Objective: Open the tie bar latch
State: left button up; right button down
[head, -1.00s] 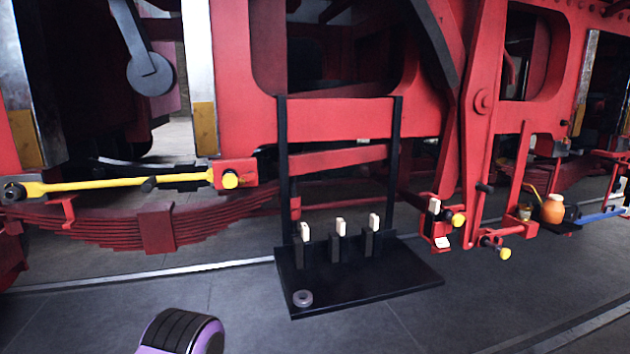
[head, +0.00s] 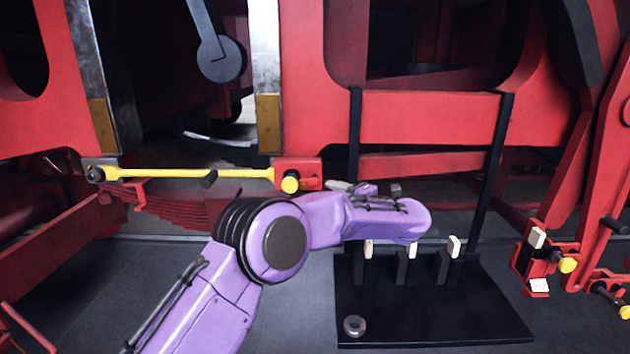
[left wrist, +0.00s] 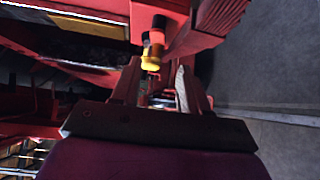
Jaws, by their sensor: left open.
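My left gripper (head: 342,186) is just right of that block, mostly hidden by my purple wrist. In the left wrist view its two fingers (left wrist: 160,80) are apart, with nothing seen held between them. A yellow part with a black end (left wrist: 152,54) shows just beyond the fingertips; contact cannot be told. My right gripper is out of view.
A black stand (head: 440,305) with several white-tipped posts and a grey ring (head: 354,325) stands below and right of my left wrist. Its tall upright (head: 354,130) rises close to my wrist. A red leaf spring (head: 165,212) hangs below the bar.

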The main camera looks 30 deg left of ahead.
aim_at(306, 186)
pick_arm(q)
jog(key=p+x, duration=0.1)
jog(key=x, duration=0.2)
jog(key=p+x, duration=0.1)
jog(key=x, duration=0.2)
jog(key=s+p+x, duration=0.1)
jog(key=x, duration=0.2)
jog(key=shift+a+r+p, duration=0.15)
jog(key=shift+a+p, duration=0.15)
jog(key=shift+a, duration=0.2)
jog(key=shift+c, duration=0.2)
